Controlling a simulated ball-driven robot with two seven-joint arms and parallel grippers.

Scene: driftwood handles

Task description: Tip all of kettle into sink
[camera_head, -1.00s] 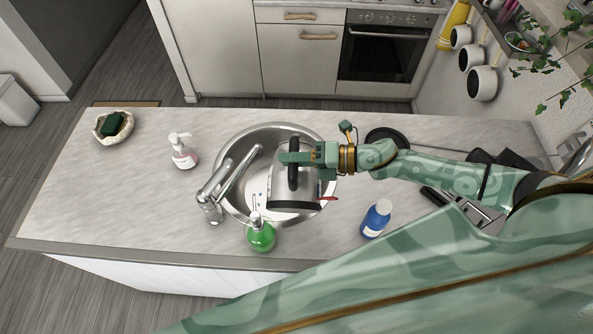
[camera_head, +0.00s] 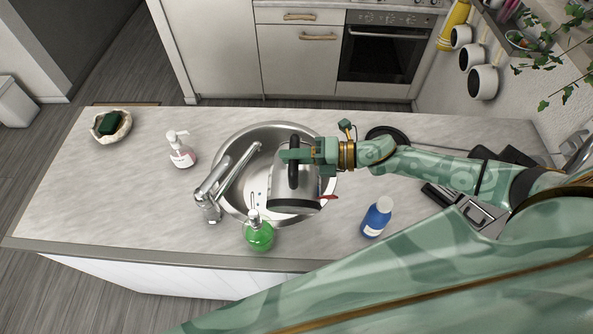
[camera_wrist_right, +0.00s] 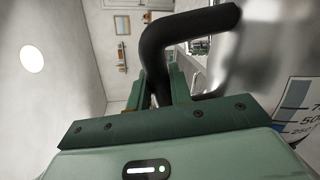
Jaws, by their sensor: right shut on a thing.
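The kettle (camera_head: 290,190) is a silver body with a black handle and a black base band. It is tilted over on its side above the round steel sink (camera_head: 232,143), and covers part of the basin. My right gripper (camera_head: 292,156) is shut on the kettle's black handle. In the right wrist view the handle (camera_wrist_right: 180,35) passes between the fingers, with the shiny body and a level scale at the right. The spout and any water are hard to make out. My left gripper is not in view.
The tap (camera_head: 209,205) stands at the sink's left rim. A green soap bottle (camera_head: 259,235) is near the front rim, a pink-labelled pump bottle (camera_head: 181,155) at the left and a blue bottle (camera_head: 376,218) at the right.

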